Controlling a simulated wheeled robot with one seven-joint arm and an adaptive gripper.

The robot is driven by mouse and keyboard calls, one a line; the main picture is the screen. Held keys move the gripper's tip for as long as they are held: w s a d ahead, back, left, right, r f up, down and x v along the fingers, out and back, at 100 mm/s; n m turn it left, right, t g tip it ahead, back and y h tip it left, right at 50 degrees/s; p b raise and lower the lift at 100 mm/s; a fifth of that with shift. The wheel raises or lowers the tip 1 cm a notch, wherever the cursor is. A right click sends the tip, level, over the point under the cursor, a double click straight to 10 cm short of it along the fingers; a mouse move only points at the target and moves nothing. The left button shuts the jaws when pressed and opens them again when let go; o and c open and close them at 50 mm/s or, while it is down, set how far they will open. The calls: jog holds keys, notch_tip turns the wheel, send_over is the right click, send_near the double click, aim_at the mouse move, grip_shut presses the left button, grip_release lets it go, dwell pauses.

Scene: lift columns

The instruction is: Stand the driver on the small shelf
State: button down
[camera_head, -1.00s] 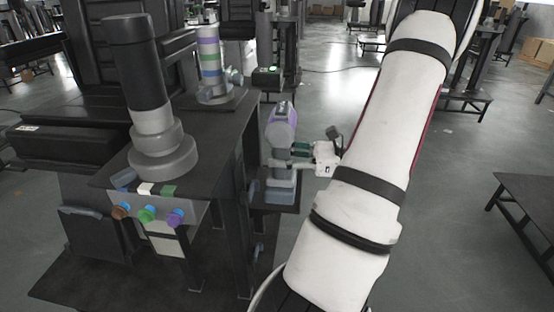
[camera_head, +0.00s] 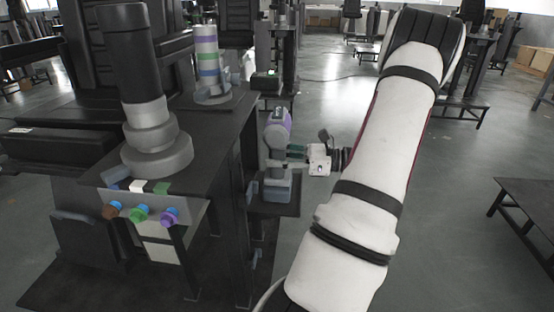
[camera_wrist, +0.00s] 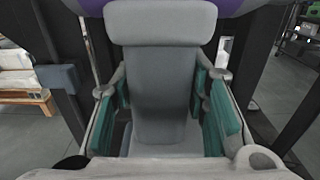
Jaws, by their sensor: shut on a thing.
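The driver (camera_head: 275,150) is a grey tool with a purple top and a blue-grey battery base. It is upright on or just above the small shelf (camera_head: 282,208), a dark plate low on the right side of the workbench; I cannot tell whether the base touches it. My gripper (camera_head: 293,160) reaches it from the right and is shut around its handle. In the wrist view the grey handle (camera_wrist: 162,85) stands between the green finger pads of my gripper (camera_wrist: 163,108). The lower end of the driver is partly hidden there.
The workbench (camera_head: 205,135) with a dark column (camera_head: 133,65) stands left of the shelf. Coloured knobs (camera_head: 140,213) are on its front. A striped stack light (camera_head: 207,55) stands farther back. A low dark table (camera_head: 530,190) is at the right. Floor between is clear.

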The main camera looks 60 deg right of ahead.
jog(key=shift+r, duration=0.1)
jog(key=c, duration=0.9)
grip_release()
jog(key=shift+c, duration=0.2)
jog(key=shift+s+d, duration=0.1)
jog(key=shift+s, duration=0.1)
jog(key=p+v, duration=0.2)
jog(key=v, duration=0.9)
jog(key=shift+s+d+p, duration=0.15)
jog(key=shift+s+p, duration=0.1)
jog(key=shift+p, duration=0.15)
